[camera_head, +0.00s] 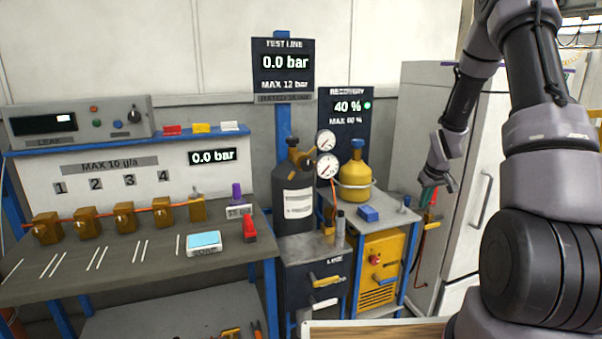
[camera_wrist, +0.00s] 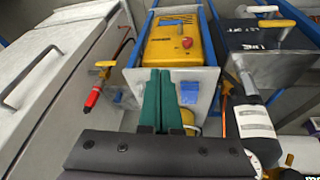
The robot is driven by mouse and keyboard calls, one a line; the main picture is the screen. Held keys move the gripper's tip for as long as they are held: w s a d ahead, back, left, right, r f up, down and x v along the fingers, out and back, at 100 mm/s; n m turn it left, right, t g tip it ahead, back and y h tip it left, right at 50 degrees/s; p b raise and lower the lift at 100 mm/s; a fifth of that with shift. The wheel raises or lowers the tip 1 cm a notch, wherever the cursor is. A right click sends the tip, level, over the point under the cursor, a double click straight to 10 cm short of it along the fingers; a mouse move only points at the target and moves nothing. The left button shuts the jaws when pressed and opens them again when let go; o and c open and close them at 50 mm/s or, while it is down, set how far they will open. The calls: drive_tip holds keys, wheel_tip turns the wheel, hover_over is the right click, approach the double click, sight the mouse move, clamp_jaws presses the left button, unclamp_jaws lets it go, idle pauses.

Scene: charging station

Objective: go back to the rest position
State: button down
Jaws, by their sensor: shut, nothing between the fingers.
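My gripper (camera_head: 428,197) hangs from my arm on the right of the head view, in front of the light grey cabinet. It is above the right end of the small grey-topped bench and apart from what stands there. In the wrist view its two green fingers (camera_wrist: 160,98) lie together, with nothing between them.
A yellow cylinder (camera_head: 355,173) and a blue block (camera_head: 368,214) stand on the small bench above a yellow machine (camera_head: 380,262). A red-handled item (camera_head: 433,215) is close by my gripper. The tall cabinet (camera_head: 490,185) is right; a dark cylinder (camera_head: 294,195) and workbench (camera_head: 120,255) are left.

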drive_tip(key=s+a+r+m, duration=0.1)
drive_tip(key=s+a+r, duration=0.25)
drive_tip(key=r, duration=0.45)
drive_tip(key=s+a+r+m+t, duration=0.15)
drive_tip(key=s+r, duration=0.25)
drive_tip(key=r, duration=0.4)
drive_tip(key=s+a+r+m, duration=0.1)
drive_tip(key=s+a+r, duration=0.25)
drive_tip(key=r, duration=0.45)
drive_tip(key=s+a+r+y, duration=0.1)
drive_tip(key=s+a+r, duration=0.1)
drive_tip(key=s, duration=0.4)
drive_tip(key=s+a+r+m, duration=0.1)
drive_tip(key=s+a+r, duration=0.1)
drive_tip(key=s+r, duration=0.2)
drive_tip(key=s+a+r+m+t+y, duration=0.1)
drive_tip(key=s+a+r, duration=0.2)
drive_tip(key=s, duration=0.7)
drive_tip(key=shift+s+y, duration=0.25)
drive_tip(key=shift+y, duration=0.05)
